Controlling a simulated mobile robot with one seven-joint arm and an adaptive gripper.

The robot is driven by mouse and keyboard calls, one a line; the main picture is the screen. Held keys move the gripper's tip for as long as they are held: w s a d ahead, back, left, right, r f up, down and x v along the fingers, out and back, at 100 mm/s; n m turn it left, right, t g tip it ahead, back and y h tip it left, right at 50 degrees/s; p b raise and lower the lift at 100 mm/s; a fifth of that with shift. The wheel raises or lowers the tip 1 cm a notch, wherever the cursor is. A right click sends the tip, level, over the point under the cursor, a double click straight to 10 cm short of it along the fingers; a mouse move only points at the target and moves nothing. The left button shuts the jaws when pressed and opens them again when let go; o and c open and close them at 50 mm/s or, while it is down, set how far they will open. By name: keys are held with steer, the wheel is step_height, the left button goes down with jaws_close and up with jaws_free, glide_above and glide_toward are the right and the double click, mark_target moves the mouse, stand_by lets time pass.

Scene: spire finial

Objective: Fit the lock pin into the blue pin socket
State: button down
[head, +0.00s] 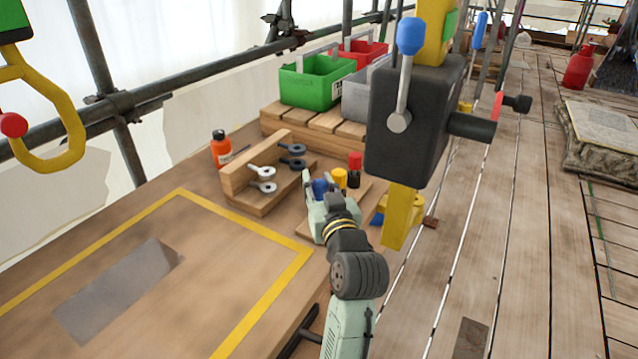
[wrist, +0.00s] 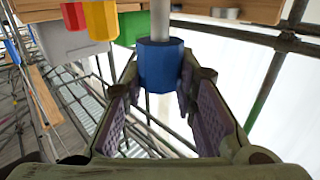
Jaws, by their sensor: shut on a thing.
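The lock pin has a blue faceted head (wrist: 160,66) and a grey metal shaft (wrist: 160,18). My gripper (wrist: 160,85) is shut around the blue head in the wrist view, and the shaft extends away from it, upward in that picture. In the head view, my gripper (head: 318,192) is by a small board at the bench's right end, with the blue head (head: 320,187) between its fingers. I cannot tell whether the shaft's end is in a hole. A small blue part (head: 377,219) shows beside a yellow piece near the bench edge; I cannot tell whether it is the socket.
Yellow (head: 340,178) and red (head: 355,160) pieces stand close behind my gripper. A wooden rack (head: 236,179) holds several eye-ended parts to the left. A black block (head: 405,125) with a blue-knobbed lever hangs at right. The yellow-taped bench area (head: 215,235) is mostly clear.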

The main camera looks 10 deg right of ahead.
mark_target(319, 197)
steer(key=shift+f+b, duration=1.2)
steer(key=shift+f, duration=0.35)
steer(key=c, duration=1.2)
jaws_free()
